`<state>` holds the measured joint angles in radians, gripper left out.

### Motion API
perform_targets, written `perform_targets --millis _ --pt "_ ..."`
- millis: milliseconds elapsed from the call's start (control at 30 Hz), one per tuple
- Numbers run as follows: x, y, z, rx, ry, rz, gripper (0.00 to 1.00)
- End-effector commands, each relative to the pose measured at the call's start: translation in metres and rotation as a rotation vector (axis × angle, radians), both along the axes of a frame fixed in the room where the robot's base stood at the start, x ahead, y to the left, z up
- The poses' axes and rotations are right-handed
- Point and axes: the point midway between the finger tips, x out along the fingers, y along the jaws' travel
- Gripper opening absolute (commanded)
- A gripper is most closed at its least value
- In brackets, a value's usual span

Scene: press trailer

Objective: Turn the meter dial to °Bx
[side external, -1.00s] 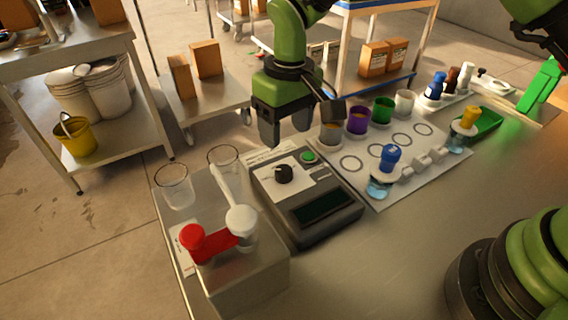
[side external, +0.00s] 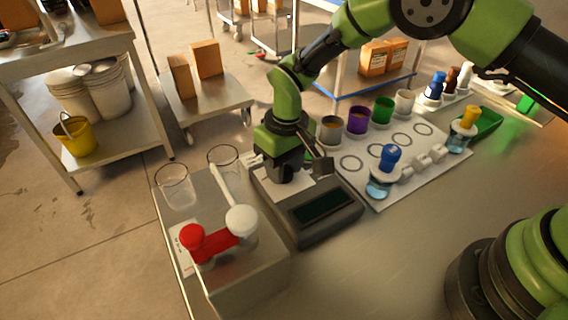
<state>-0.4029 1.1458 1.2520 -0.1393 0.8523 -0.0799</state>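The meter (side external: 310,222) is a grey box with a dark display (side external: 322,206) at its front and a white label panel (side external: 291,190) on top. My gripper (side external: 284,178) points down over the panel, at the place of the black dial. The dial is hidden behind my gripper, so its pointing direction and the panel markings cannot be read. I cannot tell whether the fingers are closed on the dial. The green button is mostly covered by my gripper.
To the right, a white mat (side external: 420,160) holds coloured cups and a blue-topped flask (side external: 385,172). The front table is clear.

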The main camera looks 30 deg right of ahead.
Motion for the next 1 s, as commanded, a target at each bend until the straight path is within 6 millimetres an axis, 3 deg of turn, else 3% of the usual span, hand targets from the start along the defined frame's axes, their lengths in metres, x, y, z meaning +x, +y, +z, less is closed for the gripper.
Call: perform_targets --millis 33,100,567,1000 --pt "0.0 0.0001 0.0002 0.0 0.0 0.0 0.23" --pt "0.0 0.0002 0.0002 0.001 0.0 0.0 0.11" --pt "-0.0003 0.0003 0.0003 0.0 0.001 -0.095 0.11" --pt "-0.0014 0.0 0.0001 -0.001 0.004 -0.471 0.11"
